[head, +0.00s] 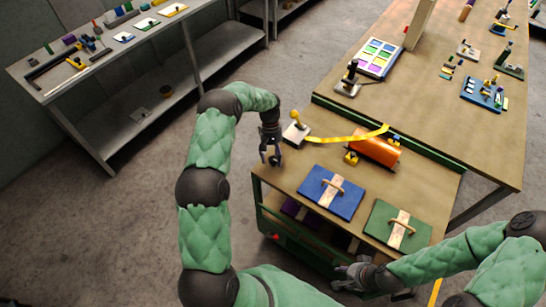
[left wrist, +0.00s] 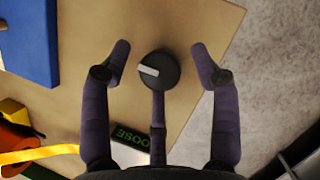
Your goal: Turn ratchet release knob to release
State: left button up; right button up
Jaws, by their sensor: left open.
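The round black knob (left wrist: 158,70) with a white pointer bar shows in the left wrist view. Its bar points to the left of that picture. A dark label (left wrist: 130,138) with green letters, seen upside down and partly covered, appears to read LOOSE. My left gripper (left wrist: 165,62) is open, with its fingers on either side of the knob and apart from it. In the head view my left gripper (head: 270,158) is over the bench's left edge, and I cannot make out the knob there. My right gripper (head: 352,277) is low at the front of the bench; its finger opening is unclear.
A yellow strap (head: 345,139) runs from a grey block (head: 296,133) across an orange roller (head: 376,150). A blue board (head: 331,192) and a green board (head: 397,226) with wooden handles lie on the bench (head: 289,171). The floor left of the bench is clear.

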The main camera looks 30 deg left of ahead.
pick_arm(q)
jog(key=v, duration=1.2)
jog(key=shift+s+d, duration=0.1)
jog(key=shift+s, duration=0.05)
